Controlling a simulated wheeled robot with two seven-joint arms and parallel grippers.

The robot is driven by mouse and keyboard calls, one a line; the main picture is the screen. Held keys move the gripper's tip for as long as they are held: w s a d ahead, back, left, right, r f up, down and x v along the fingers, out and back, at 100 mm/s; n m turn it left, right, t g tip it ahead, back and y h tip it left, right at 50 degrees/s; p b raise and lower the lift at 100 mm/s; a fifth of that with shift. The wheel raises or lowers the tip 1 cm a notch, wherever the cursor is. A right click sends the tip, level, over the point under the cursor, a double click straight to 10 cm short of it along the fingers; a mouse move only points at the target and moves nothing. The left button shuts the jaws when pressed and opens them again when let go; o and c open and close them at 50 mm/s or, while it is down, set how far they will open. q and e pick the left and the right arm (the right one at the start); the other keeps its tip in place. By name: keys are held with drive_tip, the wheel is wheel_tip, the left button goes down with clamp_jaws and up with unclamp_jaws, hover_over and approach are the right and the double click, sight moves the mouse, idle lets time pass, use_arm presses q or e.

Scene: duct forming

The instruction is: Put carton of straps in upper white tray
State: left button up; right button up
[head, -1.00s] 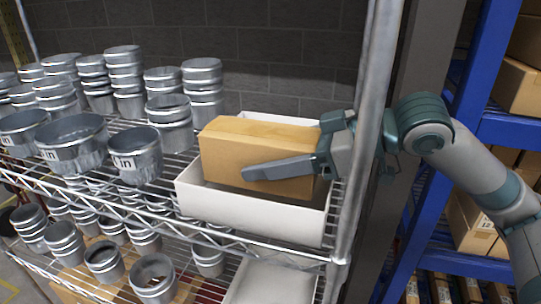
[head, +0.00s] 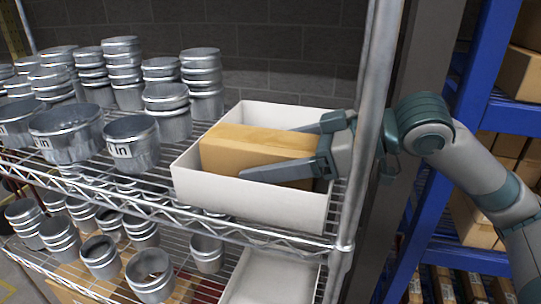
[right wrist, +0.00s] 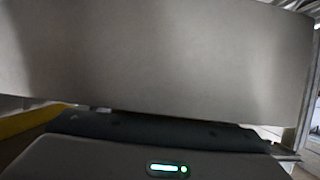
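The brown carton of straps (head: 250,143) sits inside the upper white tray (head: 250,203), its lower part hidden by the tray's front wall. My right gripper (head: 266,151) reaches in from the right with its fingers spread around the carton. The near finger lies in front of the carton's front face, and the far finger shows beyond its top back edge. The gripper looks open. In the right wrist view a plain greyish surface (right wrist: 160,55) fills most of the picture, too close to name. My left gripper is not in view.
A metal post (head: 366,130) of the wire rack stands just right of the tray, close to my right arm. Several stacked metal duct rings (head: 135,145) stand left of the tray. Another white tray (head: 268,277) is on the shelf below. A blue rack (head: 490,95) holds cartons at right.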

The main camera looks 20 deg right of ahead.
drive_tip(key=shift+o, duration=0.4)
drive_tip(key=shift+f, duration=0.1)
drive_tip(key=shift+d, duration=0.15)
drive_tip(key=shift+s+d+r+b, duration=0.25)
drive_tip(key=shift+s+d+b, duration=0.1)
drive_tip(key=shift+d, duration=0.1)
drive_tip(key=b+v, duration=0.5)
drive_tip(key=v, duration=1.1)
drive_tip(key=shift+b, duration=0.3)
drive_tip(key=shift+r, duration=0.1)
